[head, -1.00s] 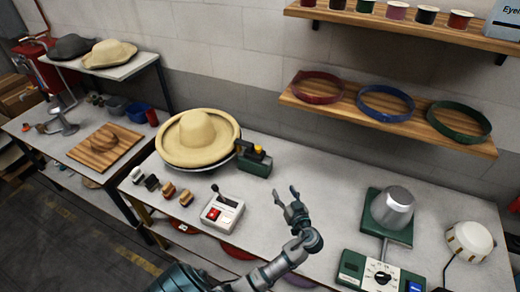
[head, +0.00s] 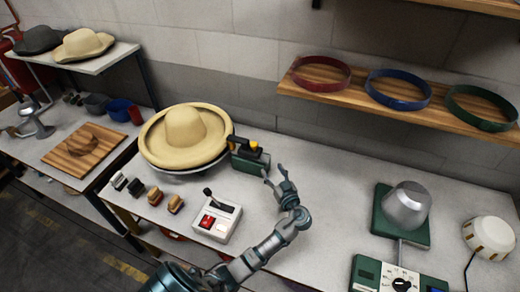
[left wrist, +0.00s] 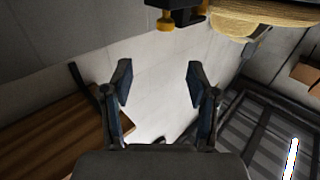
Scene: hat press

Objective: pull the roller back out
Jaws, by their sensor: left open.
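The straw hat (head: 186,137) sits on a round stand on the worktable. A green roller unit (head: 250,158) with a black top and a yellow knob (head: 254,146) stands at the right side of the brim. My left gripper (head: 274,175) is open and empty, just right of the unit and apart from it. In the left wrist view its two fingers (left wrist: 159,70) are spread. The brass-coloured knob (left wrist: 166,22) and the brim (left wrist: 262,14) show at the top of that view, beyond the fingertips. The roller's contact with the brim is hard to make out.
A control box (head: 216,219) with a lever and red switch stands in front of the hat, beside several small brushes. A metal dome on a green base (head: 405,208) stands at right. A wooden shelf (head: 400,105) with hat bands hangs above. The table's middle is clear.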

